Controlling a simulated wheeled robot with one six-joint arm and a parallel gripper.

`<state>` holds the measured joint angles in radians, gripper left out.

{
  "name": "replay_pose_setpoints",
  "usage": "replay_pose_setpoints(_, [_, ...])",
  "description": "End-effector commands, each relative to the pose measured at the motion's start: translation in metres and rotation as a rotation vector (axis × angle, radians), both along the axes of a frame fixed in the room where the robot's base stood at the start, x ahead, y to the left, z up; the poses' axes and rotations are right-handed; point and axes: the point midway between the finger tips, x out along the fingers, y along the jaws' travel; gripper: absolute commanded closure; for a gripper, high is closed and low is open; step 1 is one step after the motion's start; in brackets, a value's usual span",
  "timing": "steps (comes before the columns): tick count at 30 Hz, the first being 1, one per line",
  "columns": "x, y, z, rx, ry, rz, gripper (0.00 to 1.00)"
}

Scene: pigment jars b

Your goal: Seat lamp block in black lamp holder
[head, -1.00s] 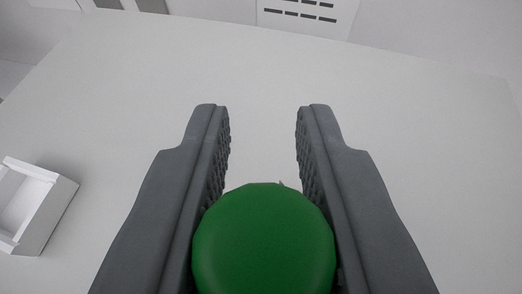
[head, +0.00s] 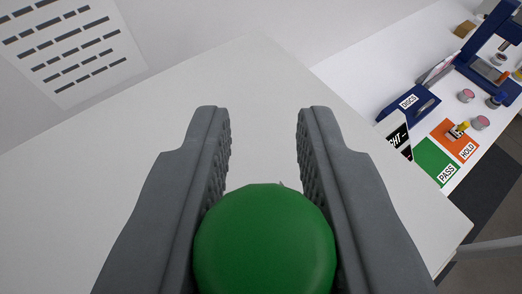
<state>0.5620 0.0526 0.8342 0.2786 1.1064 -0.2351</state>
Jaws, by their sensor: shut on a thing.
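My gripper (head: 264,118) is shut on a green round-topped thing (head: 265,242) low between its two grey ridged fingers. The fingertips stand apart, with the green thing farther back between them. I see only its smooth domed top; its lower part is hidden, and I cannot tell if it is the lamp block. I cannot make out a black lamp holder for certain. A black and white piece (head: 398,141) with partly readable lettering lies on the far bench at the right.
A bare pale tabletop (head: 200,120) lies below my gripper. Beyond its right edge, a white bench holds a green PASS patch (head: 436,162), an orange HOLD patch (head: 455,140), a blue labelled tray (head: 408,104), a blue stand (head: 490,62) and small jars (head: 466,96). A slotted panel (head: 70,45) is at upper left.

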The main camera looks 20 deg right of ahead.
Motion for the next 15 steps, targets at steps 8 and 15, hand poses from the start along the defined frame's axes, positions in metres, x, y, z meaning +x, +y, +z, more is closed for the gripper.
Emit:
replay_pose_setpoints(8, [-0.0002,0.0001,0.0004,0.0,-0.001,0.0,1.0])
replay_pose_setpoints(15, [-0.0011,0.0005,-0.005,0.0,-0.002,0.001,1.0])
